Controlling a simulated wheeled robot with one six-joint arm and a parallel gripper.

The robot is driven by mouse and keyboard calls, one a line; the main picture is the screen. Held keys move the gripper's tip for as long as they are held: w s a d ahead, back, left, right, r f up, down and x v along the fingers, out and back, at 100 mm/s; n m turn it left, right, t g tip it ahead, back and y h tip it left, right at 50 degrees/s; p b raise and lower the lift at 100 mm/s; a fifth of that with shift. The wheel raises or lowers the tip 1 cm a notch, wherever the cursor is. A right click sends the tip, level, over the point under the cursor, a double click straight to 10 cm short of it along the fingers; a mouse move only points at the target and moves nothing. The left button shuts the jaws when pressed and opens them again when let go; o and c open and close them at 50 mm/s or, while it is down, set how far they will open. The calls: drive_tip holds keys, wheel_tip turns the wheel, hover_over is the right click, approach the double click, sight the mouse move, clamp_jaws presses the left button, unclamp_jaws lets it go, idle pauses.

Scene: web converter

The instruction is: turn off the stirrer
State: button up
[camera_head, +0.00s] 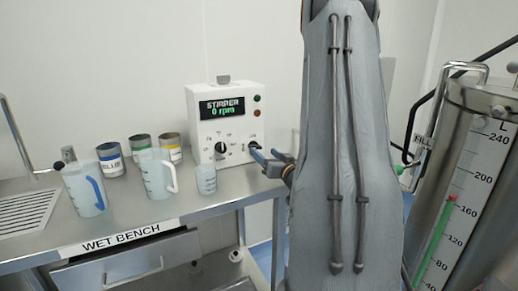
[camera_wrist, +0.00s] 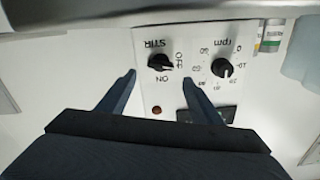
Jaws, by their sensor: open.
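The stirrer control box (camera_head: 226,125) is white and stands on the wet bench. Its display (camera_head: 222,107) reads "STIRRER 0 rpm". The STIR knob (camera_wrist: 160,62) is black, with OFF and ON labels beside it; the wrist view shows the panel upside down. I cannot tell surely which label it points to. The rpm knob (camera_wrist: 222,68) sits beside it and also shows in the head view (camera_head: 221,147). My gripper (camera_wrist: 159,74) is open and empty, its blue fingers on either side of the STIR knob in the picture. In the head view my gripper (camera_head: 264,154) is at the box's lower right; contact is unclear.
A large steel tank (camera_head: 490,105) stands at the right.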

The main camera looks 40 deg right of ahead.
sight(253, 143)
drive_tip(key=shift+p+x, duration=0.35)
drive_tip(key=shift+x, duration=2.2)
drive_tip(key=shift+a, duration=0.1)
drive_tip(key=c, duration=1.1)
drive_tip(key=shift+o, duration=0.2)
drive_tip(key=shift+n+b, duration=0.8)
drive_tip(key=shift+n, duration=0.6)
drive_tip(key=o, duration=1.1)
drive_tip(key=shift+c, duration=0.2)
